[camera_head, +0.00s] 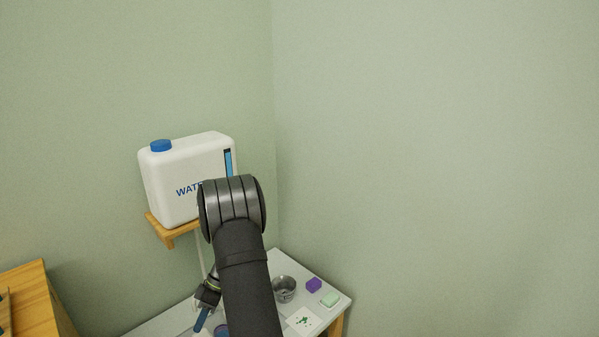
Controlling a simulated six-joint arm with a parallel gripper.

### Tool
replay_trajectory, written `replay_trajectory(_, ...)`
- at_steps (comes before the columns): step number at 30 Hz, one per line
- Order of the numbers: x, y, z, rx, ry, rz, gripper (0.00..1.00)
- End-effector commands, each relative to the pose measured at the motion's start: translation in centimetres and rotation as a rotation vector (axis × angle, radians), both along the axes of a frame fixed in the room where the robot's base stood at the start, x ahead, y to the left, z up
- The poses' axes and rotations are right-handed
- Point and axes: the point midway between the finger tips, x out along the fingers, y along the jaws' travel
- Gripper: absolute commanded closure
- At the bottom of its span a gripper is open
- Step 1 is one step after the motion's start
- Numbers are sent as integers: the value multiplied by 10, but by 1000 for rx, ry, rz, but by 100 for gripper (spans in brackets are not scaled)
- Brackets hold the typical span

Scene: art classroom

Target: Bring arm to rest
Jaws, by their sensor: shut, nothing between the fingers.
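My arm rises from the bottom of the view, its dark elbow bent in front of the water container. My gripper (202,322) is low, left of my arm link and over the grey table (268,262). Its fingers are small here and partly cut off by the lower area of the view. It is shut, and I see nothing held in it.
A white water container (187,170) with a blue cap stands on a wooden wall shelf (165,232). A metal cup (284,288), a purple block (314,285), a pale green block (330,300) and a paint-marked paper (304,321) lie on the table. A wooden cabinet (35,300) stands left.

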Motion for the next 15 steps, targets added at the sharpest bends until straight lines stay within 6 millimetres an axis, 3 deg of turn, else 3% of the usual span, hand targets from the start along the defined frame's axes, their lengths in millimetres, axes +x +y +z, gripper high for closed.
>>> replay_trajectory(15, 3, 2, 2, -26, -48, 82, 100)
